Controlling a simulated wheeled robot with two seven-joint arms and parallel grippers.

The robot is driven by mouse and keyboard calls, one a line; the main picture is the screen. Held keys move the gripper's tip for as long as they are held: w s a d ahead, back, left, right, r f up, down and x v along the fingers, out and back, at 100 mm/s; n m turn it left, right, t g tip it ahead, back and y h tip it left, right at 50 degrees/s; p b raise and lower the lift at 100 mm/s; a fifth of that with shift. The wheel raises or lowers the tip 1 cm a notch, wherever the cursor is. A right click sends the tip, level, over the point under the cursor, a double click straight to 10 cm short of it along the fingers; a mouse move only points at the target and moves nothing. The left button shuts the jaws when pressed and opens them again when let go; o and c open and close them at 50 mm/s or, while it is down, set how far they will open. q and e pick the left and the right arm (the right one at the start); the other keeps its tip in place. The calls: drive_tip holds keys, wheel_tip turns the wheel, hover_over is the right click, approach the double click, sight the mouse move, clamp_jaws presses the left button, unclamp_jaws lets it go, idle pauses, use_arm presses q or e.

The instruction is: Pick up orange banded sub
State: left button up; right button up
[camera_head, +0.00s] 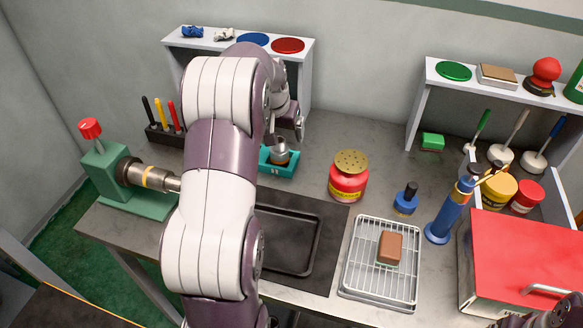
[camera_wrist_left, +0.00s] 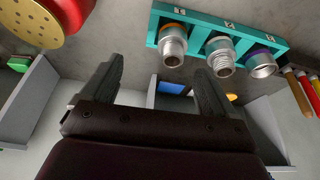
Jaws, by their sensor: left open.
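The sub with an orange band (camera_wrist_left: 174,42) sits at the left end of a teal rack in the left wrist view. In the head view the teal rack (camera_head: 269,168) is partly hidden behind my left arm, with one metal sub (camera_head: 280,152) showing. My left gripper (camera_head: 287,124) is above the rack, and its jaws (camera_wrist_left: 158,72) are open and empty in the wrist view. A dark part, seemingly of my right gripper (camera_head: 557,314), is cut off at the lower right corner.
A green vise (camera_head: 112,172) holding a banded pipe stands at the left. A red pot with a perforated gold lid (camera_head: 348,178) stands right of the rack. Farther right are a blue bottle (camera_head: 405,200), a wire tray (camera_head: 358,288) and a red-topped box (camera_head: 525,250).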

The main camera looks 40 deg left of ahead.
sight(279, 148)
use_arm(q)
drive_tip(key=a+x, duration=0.1)
drive_tip(key=x, duration=0.3)
drive_tip(key=p+x, duration=0.1)
drive_tip(key=x, duration=0.3)
drive_tip(key=a+p+x, duration=0.1)
drive_tip(key=x, duration=0.3)
drive_tip(key=shift+w+a+r, duration=0.1)
drive_tip(key=shift+w+a, duration=0.05)
drive_tip(key=shift+a, duration=0.25)
drive_tip(key=shift+w+f, duration=0.15)
drive_tip(key=shift+f, duration=0.15)
drive_tip(key=shift+r, duration=0.1)
drive_tip(key=c, duration=1)
drive_tip(key=shift+c, duration=1.3)
use_arm(e)
drive_tip(key=shift+s+r, duration=0.15)
drive_tip(key=shift+r, duration=0.5)
use_arm(q)
drive_tip(key=shift+r, duration=0.1)
